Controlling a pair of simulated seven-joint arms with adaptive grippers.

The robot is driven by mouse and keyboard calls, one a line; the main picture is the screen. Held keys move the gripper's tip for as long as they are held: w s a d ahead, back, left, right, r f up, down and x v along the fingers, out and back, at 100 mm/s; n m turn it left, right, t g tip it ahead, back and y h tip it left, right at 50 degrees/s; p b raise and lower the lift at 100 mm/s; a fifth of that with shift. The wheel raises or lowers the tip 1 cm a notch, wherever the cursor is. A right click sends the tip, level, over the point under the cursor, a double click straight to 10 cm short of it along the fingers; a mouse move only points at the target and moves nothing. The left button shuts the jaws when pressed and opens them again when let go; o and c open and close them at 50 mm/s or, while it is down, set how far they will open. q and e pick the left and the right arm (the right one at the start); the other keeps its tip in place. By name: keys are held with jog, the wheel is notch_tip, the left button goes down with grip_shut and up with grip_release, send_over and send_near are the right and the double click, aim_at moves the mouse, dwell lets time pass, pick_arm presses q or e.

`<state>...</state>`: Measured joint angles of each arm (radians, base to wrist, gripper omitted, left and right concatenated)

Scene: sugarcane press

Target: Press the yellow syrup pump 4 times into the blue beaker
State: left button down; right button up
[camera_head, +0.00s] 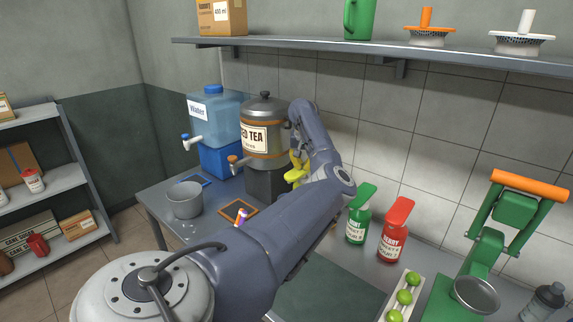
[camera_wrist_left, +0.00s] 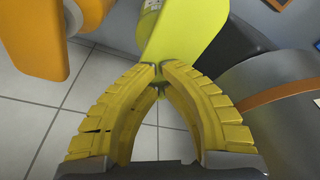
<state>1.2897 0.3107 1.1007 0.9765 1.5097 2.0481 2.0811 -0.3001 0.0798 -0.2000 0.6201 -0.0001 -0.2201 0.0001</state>
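The yellow syrup pump (camera_wrist_left: 185,28) shows in the left wrist view as a yellow-green body just beyond my left fingertips, with part of a pale label. My left gripper (camera_wrist_left: 160,72) has its yellow fingers brought together at the tips, with nothing seen between them. I cannot tell whether the tips touch the pump. In the head view, yellow parts show beside the wrist of my left arm, which hides most of the pump area. No clearly blue beaker shows; a greyish beaker (camera_head: 185,202) stands at the counter's left. My right gripper is not in view.
The iced tea dispenser (camera_head: 264,135) stands just left of my left wrist, the water dispenser (camera_head: 214,115) further left. Green (camera_head: 358,222) and red (camera_head: 395,225) syrup bottles stand to the right. A green press (camera_head: 490,225) and limes (camera_head: 404,297) are at far right. A shelf (camera_head: 380,50) runs above.

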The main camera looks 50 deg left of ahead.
pick_arm(q)
jog(key=shift+r, duration=1.85)
notch_tip(320, 180, up, 6)
dwell(0.4)
